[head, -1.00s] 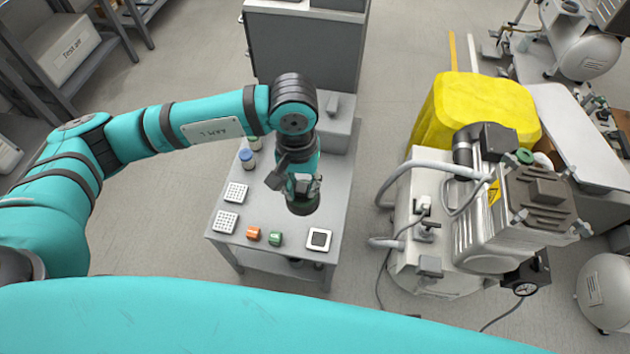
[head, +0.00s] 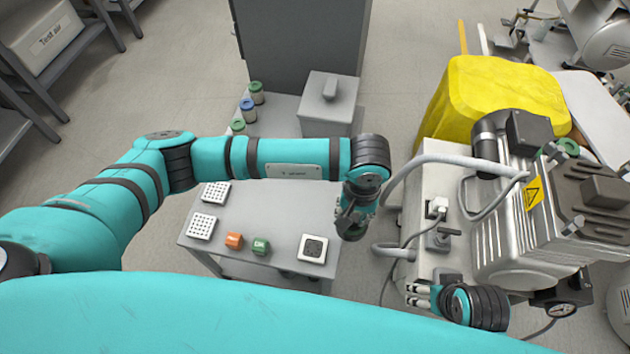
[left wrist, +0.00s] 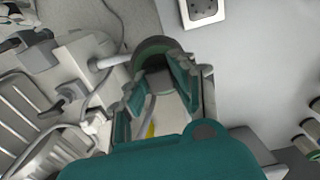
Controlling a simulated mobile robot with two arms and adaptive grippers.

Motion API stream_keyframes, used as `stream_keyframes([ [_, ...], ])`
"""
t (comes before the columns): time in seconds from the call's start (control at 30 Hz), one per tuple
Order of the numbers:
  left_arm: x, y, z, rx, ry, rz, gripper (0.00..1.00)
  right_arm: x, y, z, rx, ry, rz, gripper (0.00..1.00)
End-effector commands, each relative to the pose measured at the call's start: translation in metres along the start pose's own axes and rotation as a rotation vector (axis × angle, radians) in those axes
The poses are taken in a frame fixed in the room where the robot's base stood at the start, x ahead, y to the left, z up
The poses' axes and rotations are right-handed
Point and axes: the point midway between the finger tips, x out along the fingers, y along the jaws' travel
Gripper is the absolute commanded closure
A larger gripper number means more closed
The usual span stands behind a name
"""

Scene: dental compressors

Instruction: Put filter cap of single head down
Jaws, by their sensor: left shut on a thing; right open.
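The filter cap (left wrist: 160,48) is a dark round piece with a green rim, between the fingertips in the left wrist view. My left gripper (left wrist: 160,82) is shut on it. In the head view my left gripper (head: 354,212) points down near the right edge of the grey table (head: 285,215), beside the compressor. The dark cap (head: 351,232) shows below it, partly hidden by the fingers. My right gripper (head: 420,296) is open and empty low in front of the single-head compressor (head: 520,215).
The table's middle is clear. A grey hose (head: 440,160) arches from the compressor.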

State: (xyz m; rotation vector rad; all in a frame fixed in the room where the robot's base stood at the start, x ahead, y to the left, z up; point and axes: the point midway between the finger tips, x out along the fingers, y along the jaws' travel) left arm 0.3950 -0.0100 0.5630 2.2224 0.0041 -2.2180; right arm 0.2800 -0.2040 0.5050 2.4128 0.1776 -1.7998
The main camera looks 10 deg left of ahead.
Motion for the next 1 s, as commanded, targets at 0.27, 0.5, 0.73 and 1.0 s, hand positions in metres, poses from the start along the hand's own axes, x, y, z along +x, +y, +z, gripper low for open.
stream_keyframes([
  [0.27, 0.003, -0.019, -0.018, -0.008, 0.0, -0.003, 1.0, -0.002, 0.0, -0.001, 0.0, 0.002, 0.0, 0.25],
  [0.5, 0.009, -0.064, -0.064, -0.009, 0.0, -0.003, 1.0, -0.01, 0.0, -0.002, 0.001, 0.008, 0.001, 0.25],
  [0.73, 0.013, -0.096, -0.097, -0.004, -0.001, -0.002, 1.0, -0.022, 0.001, -0.002, 0.001, 0.014, 0.002, 0.25],
  [1.0, 0.015, -0.11, -0.112, -0.002, 0.0, -0.002, 1.0, -0.026, 0.001, -0.001, 0.002, 0.011, 0.003, 0.25],
])
